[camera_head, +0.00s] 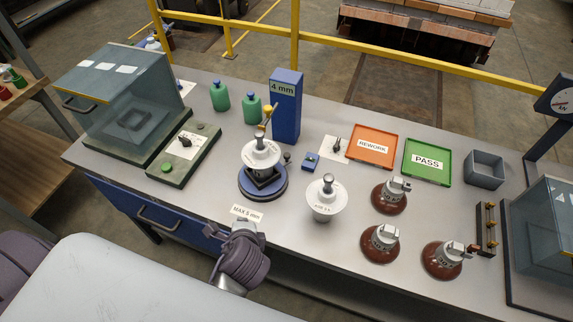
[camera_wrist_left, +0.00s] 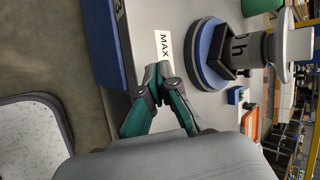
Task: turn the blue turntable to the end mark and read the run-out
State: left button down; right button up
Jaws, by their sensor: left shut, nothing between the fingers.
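The blue turntable (camera_head: 262,190) stands on the bench left of centre and carries a white insulator (camera_head: 261,155) in a dark cradle. A small dark knob (camera_head: 287,158) shows at its right side. A blue post (camera_head: 286,108) marked "4 mm" stands behind it, with a yellow pointer (camera_head: 265,127) near the insulator's top. My left gripper (camera_head: 243,228) is shut and empty at the bench's front edge, by the "MAX 5 mm" label (camera_head: 247,213), apart from the turntable. The left wrist view shows its closed fingers (camera_wrist_left: 158,72) and the turntable (camera_wrist_left: 205,55). My right gripper is not in view.
A white insulator (camera_head: 324,200) and several brown ones (camera_head: 390,196) stand to the right. Behind are an orange REWORK tray (camera_head: 373,146), a green PASS tray (camera_head: 427,162) and a grey bin (camera_head: 485,170). A glass-sided case (camera_head: 120,105) and green bottles (camera_head: 219,97) are left.

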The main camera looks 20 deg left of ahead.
aim_at(286, 160)
pick_arm(q)
jog(key=w+d+m+t, duration=0.1)
jog(key=m, duration=0.1)
jog(key=w+d+r+m+t, duration=0.1)
jog(key=w+m, duration=0.1)
jog(key=m, duration=0.1)
jog(key=w+d+m+y, duration=0.1)
jog(key=m, duration=0.2)
jog(key=shift+w+d+r+t, duration=0.15)
jog(key=shift+w+d+t, duration=0.05)
jog(key=shift+w+t, duration=0.2)
jog(key=w+d+m+t, duration=0.1)
jog(key=d+m, duration=0.1)
jog(key=m, duration=0.1)
jog(key=w+d+r+m+t, duration=0.1)
jog(key=m, duration=0.2)
jog(key=w+d+m+t+h, duration=0.1)
jog(key=d+m, duration=0.1)
jog(key=m, duration=0.1)
jog(key=shift+w+d+r, duration=0.25)
jog(key=shift+w+d, duration=0.05)
jog(key=shift+w, duration=0.1)
jog(key=x, duration=0.4)
jog(key=p+x, duration=0.1)
jog(key=x, duration=0.4)
jog(key=r+x, duration=0.1)
jog(key=x, duration=0.3)
jog(key=shift+w+a, duration=0.25)
jog(key=shift+w, duration=0.2)
